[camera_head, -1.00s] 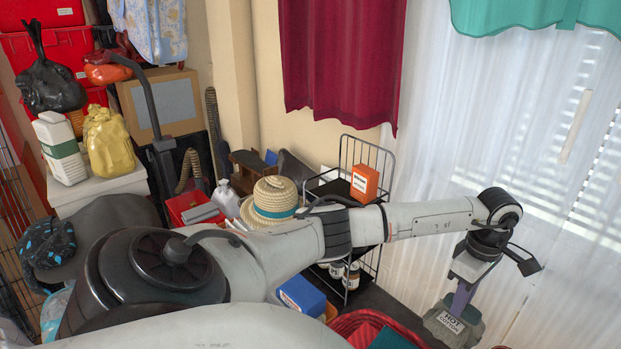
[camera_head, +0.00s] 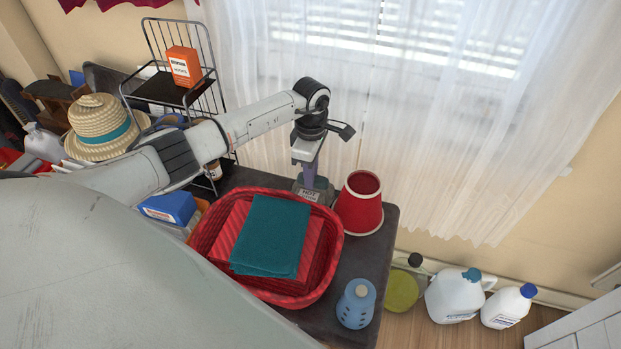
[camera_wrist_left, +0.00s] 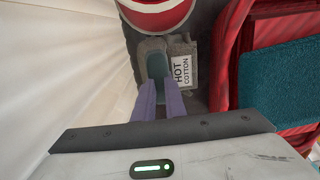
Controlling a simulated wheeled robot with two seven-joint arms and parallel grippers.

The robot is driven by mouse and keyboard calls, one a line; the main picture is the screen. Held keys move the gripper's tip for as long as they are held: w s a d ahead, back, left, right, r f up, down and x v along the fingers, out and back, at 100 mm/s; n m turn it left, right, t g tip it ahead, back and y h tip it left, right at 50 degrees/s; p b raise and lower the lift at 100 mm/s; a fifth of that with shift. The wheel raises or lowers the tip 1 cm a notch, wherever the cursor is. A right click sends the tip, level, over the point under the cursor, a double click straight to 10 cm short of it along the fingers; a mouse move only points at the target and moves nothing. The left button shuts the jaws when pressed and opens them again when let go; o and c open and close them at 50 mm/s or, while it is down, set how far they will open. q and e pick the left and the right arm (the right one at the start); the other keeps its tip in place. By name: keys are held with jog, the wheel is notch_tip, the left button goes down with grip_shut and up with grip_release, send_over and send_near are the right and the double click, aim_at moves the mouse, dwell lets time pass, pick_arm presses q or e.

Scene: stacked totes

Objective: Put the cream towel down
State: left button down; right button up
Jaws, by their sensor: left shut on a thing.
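No thing in view clearly reads as a cream towel. In the head view the gripper (camera_head: 309,176) points down and the item (camera_head: 299,186) is at the back of the dark table (camera_head: 385,225). It is between the red woven basket (camera_head: 332,268) and the red tapered pot (camera_head: 360,208). I cannot tell whether the item touches the table. My right gripper is not in view.
A teal folded cloth (camera_head: 272,236) lies on a red one (camera_head: 230,222) in the basket. A blue bottle (camera_head: 356,304) stands at the front right. A wire rack (camera_head: 160,88) with an orange box (camera_head: 184,66) stands behind left. White curtains (camera_head: 430,120) hang behind. Jugs (camera_head: 457,294) stand on the floor.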

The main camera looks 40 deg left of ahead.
pick_arm(q)
jog(key=shift+f, duration=0.25)
jog(key=shift+f, duration=0.1)
jog(key=shift+f, duration=0.2)
jog(key=c, duration=1.8)
grip_release()
jog(key=shift+r, duration=0.1)
